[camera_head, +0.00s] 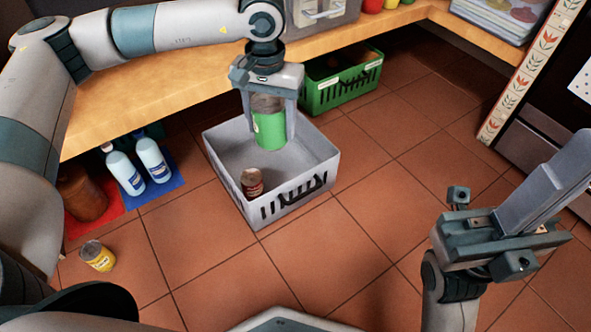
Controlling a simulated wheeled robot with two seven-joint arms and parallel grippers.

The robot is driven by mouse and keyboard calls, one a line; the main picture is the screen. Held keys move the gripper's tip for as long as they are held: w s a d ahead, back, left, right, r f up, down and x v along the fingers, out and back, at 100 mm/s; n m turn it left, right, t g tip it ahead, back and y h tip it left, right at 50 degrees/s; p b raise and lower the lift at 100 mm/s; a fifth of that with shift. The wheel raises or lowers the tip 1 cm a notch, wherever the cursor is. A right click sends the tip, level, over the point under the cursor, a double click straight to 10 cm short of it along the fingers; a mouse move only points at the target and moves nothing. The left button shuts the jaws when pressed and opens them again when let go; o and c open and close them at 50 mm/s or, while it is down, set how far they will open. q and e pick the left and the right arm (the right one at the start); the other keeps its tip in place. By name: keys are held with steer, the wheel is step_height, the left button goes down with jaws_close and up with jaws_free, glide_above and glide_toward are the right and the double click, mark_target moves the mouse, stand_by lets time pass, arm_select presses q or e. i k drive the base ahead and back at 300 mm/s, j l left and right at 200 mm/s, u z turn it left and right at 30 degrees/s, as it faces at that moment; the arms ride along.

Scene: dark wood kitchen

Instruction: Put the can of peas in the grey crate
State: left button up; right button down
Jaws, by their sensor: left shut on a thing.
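The can of peas (269,133), with a green label, is upright between the fingers of my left gripper (268,120), which is shut on it. The gripper points down and holds the can over the grey crate (315,185) on the floor. The can looks to be above the crate floor, near the back wall; its exact height is hard to tell. My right gripper (545,185) is at the right, away from the crate; its finger gap is not clear.
A green crate (342,84) is behind, under the wooden shelf (190,75). A yellow can (97,256), two white bottles (152,157) and a brown jar (82,193) are at the left. Floor right of the crate is clear.

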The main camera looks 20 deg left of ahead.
mark_target(298, 172)
steer(key=i+j, duration=0.2)
steer(key=i, duration=0.25)
steer(key=i+j, duration=0.2)
steer(key=i, duration=0.25)
steer(key=z, duration=0.05)
